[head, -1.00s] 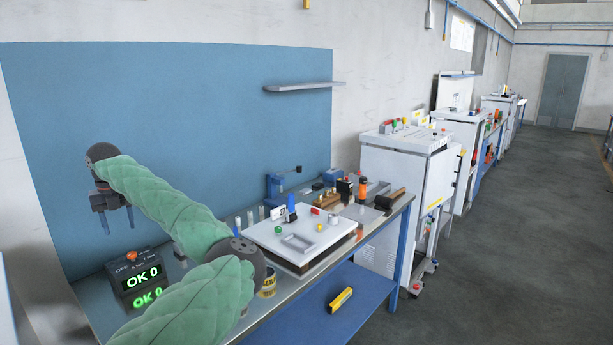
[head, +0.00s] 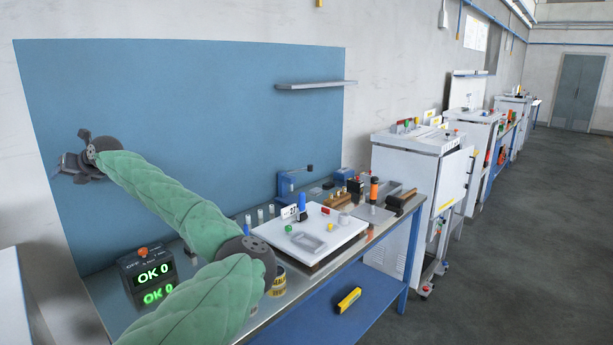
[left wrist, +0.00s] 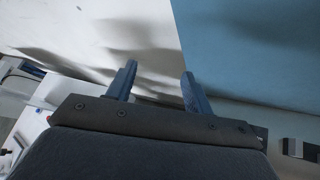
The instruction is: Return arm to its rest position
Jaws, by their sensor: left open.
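My left arm, in a green padded sleeve, reaches in from the bottom of the head view. My left gripper (head: 66,168) is at its far end, in front of the left part of the blue wall panel (head: 190,130) and above the bench. In the left wrist view the two fingers of the left gripper (left wrist: 158,82) stand apart with nothing between them. Beyond them are white wall and the blue panel. My right gripper is in neither view.
A display box (head: 147,270) reading "OK 0" stands on the metal bench below my arm. A white tray (head: 322,245) with small parts, a yellow tape roll (head: 277,282) and a blue clamp (head: 287,184) are to the right. A grey shelf (head: 315,85) juts from the wall. The floor at right is clear.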

